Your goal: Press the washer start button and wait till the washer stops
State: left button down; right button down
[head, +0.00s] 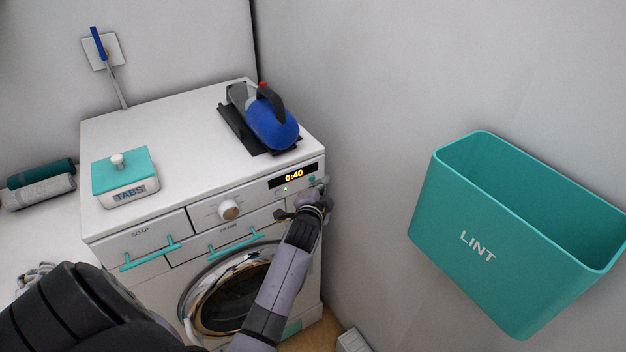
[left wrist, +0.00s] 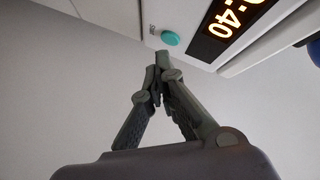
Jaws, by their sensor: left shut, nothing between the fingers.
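The white washer (head: 165,225) has a round glass door at the front. The display is partly in the left wrist view (left wrist: 228,22). A round teal start button (left wrist: 170,38) sits beside the display. My left gripper (head: 321,184) is at the right end of the control panel, shut and empty. In the left wrist view its closed fingertips (left wrist: 162,58) are just short of the button; I cannot tell whether they touch it. My right gripper is not in view.
A teal lint bin (head: 450,215) is on the right wall. Rolled towels (head: 38,188) lie at left. The right wall is close beside my left gripper.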

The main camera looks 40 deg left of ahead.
pick_arm(q)
jog(key=shift+a, duration=0.15)
dwell(0.3)
jog(key=shift+w+a, duration=0.15)
jog(key=shift+a, duration=0.15)
